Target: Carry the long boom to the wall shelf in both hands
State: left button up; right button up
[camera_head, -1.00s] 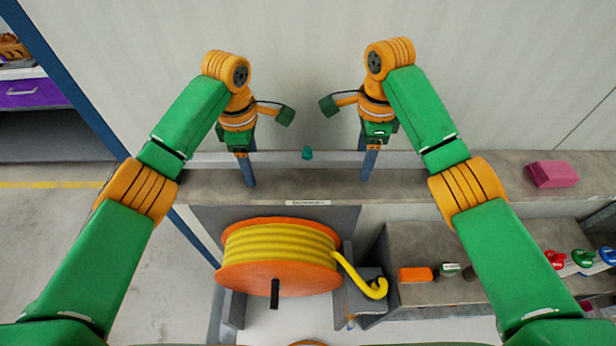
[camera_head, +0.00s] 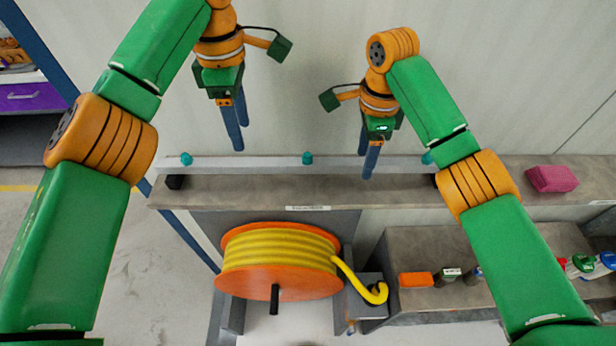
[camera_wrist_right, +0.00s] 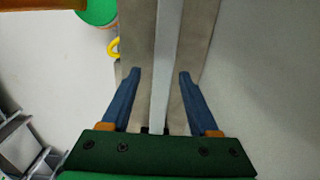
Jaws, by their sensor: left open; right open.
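The long boom (camera_head: 275,165) is a pale grey bar with teal knobs. It lies level along the grey wall shelf (camera_head: 270,192), with black blocks under it near both ends. My left gripper (camera_head: 240,136) is open and empty, with its fingertips above the boom in the head view, clear of it. My right gripper (camera_head: 366,166) is open at the boom, right of the middle knob. In the right wrist view the boom (camera_wrist_right: 165,70) runs between the spread fingers (camera_wrist_right: 158,78); contact cannot be told. Part of the boom is behind the right fingers.
An orange reel with yellow hose (camera_head: 278,255) stands below the shelf. A pink block (camera_head: 552,178) lies on the shelf at the right. A lower bench (camera_head: 420,245) holds an orange block (camera_head: 416,279) and small items. The wall is close behind.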

notch_tip(320, 180, up, 10)
dwell(0.4)
pick_arm(q)
jog(key=shift+f, duration=0.1)
pick_arm(e)
jog(key=shift+s, duration=0.1)
